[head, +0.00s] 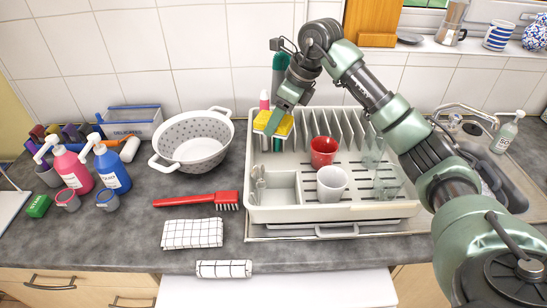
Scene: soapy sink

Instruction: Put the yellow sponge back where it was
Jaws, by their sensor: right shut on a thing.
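The yellow sponge (284,129) is at the back left corner of the white dish rack (375,212), in the head view. My right gripper (271,124) comes down from above and is shut on it, covering part of its top. I cannot tell whether the sponge rests on something or hangs just above the rack's corner. A pink-topped bottle (264,98) stands close behind the gripper, partly hidden. My left gripper is not in view.
The rack holds a red cup (323,150), a white cup (332,183) and clear glasses (386,182). A white colander (194,140) stands left of it, with a red brush (197,200) in front. The sink tap (466,108) is at right.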

